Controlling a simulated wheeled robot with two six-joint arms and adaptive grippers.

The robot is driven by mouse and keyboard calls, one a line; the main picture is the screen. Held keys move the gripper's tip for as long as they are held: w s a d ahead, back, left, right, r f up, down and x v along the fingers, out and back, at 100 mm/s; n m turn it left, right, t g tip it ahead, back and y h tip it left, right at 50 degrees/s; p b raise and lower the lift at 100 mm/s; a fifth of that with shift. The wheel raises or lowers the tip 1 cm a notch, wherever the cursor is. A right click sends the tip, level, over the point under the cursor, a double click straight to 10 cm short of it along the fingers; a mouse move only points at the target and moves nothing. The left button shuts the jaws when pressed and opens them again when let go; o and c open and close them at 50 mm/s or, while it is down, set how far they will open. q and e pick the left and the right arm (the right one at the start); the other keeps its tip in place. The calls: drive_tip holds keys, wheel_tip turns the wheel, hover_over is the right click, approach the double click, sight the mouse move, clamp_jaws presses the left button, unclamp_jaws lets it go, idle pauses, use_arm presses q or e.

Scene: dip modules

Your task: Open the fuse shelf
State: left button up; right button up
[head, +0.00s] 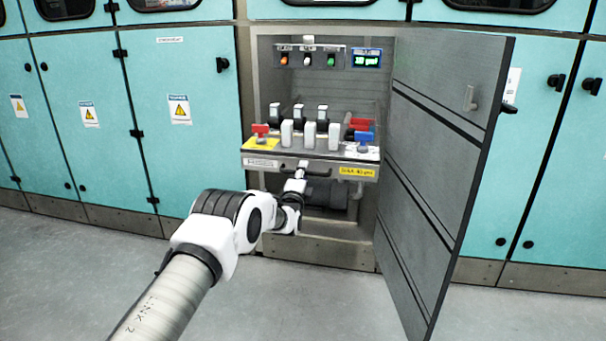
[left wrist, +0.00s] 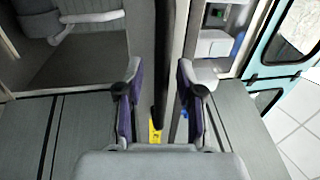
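The fuse shelf (head: 270,163) sits in the open cabinet, with several white and black fuse blocks on top. Its dark front handle (head: 320,168) is on the front face, partly hidden by my gripper. My left gripper (head: 302,168) is at the left part of this handle. In the left wrist view, the two fingers of my left gripper (left wrist: 158,95) stand apart. A dark vertical bar (left wrist: 164,60), which looks like the handle, runs between them with gaps beside it. My right gripper is out of view.
The grey cabinet door (head: 440,120) stands open on the right. An indicator panel (head: 310,56) with lamps and a green display (head: 367,58) is above the shelf. Red and blue clamps sit on the shelf. Closed teal cabinets (head: 85,110) flank it. The floor (head: 60,270) in front is clear.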

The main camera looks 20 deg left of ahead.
use_arm(q)
drive_tip(key=v, duration=1.2)
